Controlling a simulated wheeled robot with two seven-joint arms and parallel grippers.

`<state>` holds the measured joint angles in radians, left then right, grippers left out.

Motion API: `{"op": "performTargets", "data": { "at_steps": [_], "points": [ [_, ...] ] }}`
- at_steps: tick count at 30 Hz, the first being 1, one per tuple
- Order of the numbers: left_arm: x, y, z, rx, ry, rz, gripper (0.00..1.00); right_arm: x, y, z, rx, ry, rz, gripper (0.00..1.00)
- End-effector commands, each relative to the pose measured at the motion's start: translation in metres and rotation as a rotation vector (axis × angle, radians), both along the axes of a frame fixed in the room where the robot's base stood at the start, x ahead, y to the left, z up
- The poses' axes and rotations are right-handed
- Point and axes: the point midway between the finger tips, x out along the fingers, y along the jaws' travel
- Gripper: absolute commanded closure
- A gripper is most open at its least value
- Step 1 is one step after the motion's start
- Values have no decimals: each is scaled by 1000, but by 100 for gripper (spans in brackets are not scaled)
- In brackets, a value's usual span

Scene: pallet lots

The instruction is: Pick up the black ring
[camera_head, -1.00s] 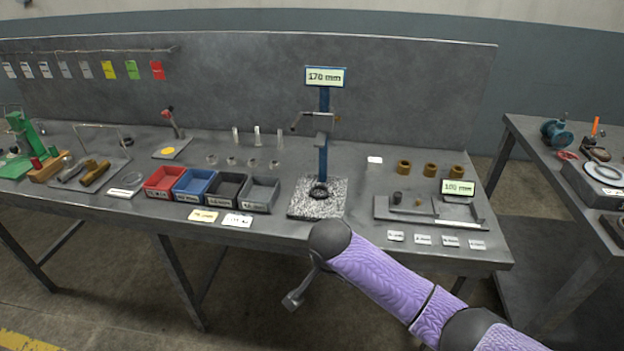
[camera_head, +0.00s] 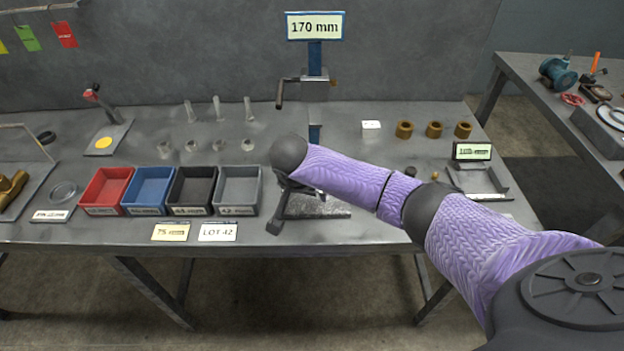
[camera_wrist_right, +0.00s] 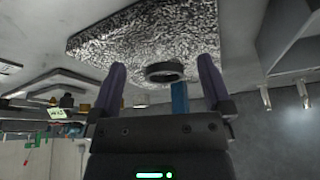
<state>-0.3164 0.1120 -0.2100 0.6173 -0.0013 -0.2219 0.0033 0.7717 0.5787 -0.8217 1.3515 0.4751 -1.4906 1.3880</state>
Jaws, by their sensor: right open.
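The black ring (camera_wrist_right: 165,72) lies on the speckled granite plate (camera_wrist_right: 140,30) of the blue-post height stand. In the right wrist view it shows between the two fingers of my right gripper (camera_wrist_right: 162,66), which is open and not closed on it. In the head view my right arm covers the ring, and the gripper (camera_head: 285,205) is over the left part of the granite plate (camera_head: 322,208). My left gripper is not in view.
The blue post (camera_head: 315,62) with its crank rises behind my arm. Red (camera_head: 84,200), blue, black and grey bins stand to the left. Brass rings (camera_head: 434,130) and a low tray (camera_head: 480,180) are to the right. Another dark ring (camera_head: 46,137) lies at far left.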

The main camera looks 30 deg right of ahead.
Motion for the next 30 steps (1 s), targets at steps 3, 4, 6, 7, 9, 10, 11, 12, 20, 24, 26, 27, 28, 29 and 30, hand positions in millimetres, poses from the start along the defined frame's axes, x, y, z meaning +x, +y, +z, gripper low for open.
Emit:
{"op": "performTargets", "data": {
  "at_steps": [3,4,6,7,9,10,11,12,20,24,26,27,28,29,30],
  "points": [
    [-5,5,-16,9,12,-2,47,15,-19,-4,-2,-1,-4,0],
    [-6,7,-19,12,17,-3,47,20,-24,-5,-2,-1,-6,0],
    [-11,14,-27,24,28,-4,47,29,-35,-5,-2,1,-4,0],
    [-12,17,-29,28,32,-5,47,32,-39,-4,-1,-2,-4,0],
    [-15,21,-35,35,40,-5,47,33,-40,-13,-1,2,0,0],
    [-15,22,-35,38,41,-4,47,33,-40,-13,-1,2,0,0],
    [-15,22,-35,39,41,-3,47,34,-41,-13,-1,1,1,0],
    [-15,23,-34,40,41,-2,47,34,-41,-12,0,0,1,0],
    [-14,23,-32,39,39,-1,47,33,-40,-10,-1,-1,0,28],
    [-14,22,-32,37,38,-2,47,33,-40,-10,0,0,0,57],
    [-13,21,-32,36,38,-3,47,33,-40,-10,0,0,0,70],
    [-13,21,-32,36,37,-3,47,33,-40,-10,0,0,0,78],
    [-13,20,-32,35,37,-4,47,33,-40,-10,0,0,0,81],
    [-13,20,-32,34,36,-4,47,33,-40,-10,0,0,0,81],
    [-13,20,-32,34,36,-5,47,33,-40,-10,0,0,0,81]
  ]
}}
